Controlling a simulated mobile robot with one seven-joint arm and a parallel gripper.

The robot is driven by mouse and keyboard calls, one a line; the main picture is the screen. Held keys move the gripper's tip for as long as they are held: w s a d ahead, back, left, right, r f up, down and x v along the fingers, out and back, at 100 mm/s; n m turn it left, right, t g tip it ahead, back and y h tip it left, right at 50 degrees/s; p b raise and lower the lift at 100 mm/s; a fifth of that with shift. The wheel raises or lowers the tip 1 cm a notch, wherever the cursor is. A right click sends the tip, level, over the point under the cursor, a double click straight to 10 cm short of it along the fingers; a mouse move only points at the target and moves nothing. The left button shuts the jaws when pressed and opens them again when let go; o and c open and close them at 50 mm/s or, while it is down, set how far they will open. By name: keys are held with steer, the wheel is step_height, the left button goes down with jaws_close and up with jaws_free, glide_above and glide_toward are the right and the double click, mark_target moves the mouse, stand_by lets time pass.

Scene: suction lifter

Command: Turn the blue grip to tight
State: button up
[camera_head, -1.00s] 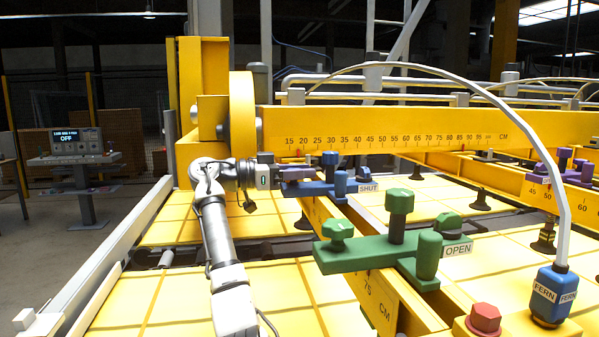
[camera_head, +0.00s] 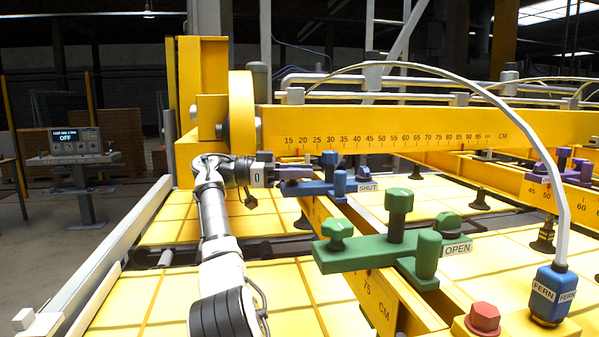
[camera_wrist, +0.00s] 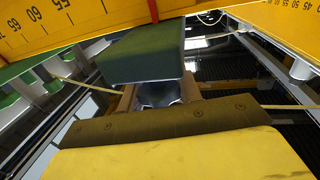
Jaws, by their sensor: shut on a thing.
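The blue grip (camera_head: 316,188) is a clamp on the yellow beam, with a taller blue post (camera_head: 329,160) and a small lever beside a tag reading SHUT (camera_head: 368,187). My gripper (camera_head: 292,173) reaches it from the left and is shut on its left end, whose knob is mostly hidden by the fingers. In the wrist view, a dark green-grey block and a yellow pad with a brown strip frame a small bluish-grey piece (camera_wrist: 157,95). I cannot tell from either view how far the knob is turned.
A similar green clamp (camera_head: 365,257) with a tag reading OPEN stands nearer. A purple clamp (camera_head: 546,172) is at the right. A blue FERN connector (camera_head: 549,296) with a white cable and a red knob (camera_head: 484,318) are at the front right. A console (camera_head: 78,145) reads OFF.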

stand_by(0.6)
steer(key=o, duration=1)
steer(key=shift+w+n+t, duration=0.1)
steer(key=shift+n+t, duration=0.6)
steer(key=shift+t, duration=0.4)
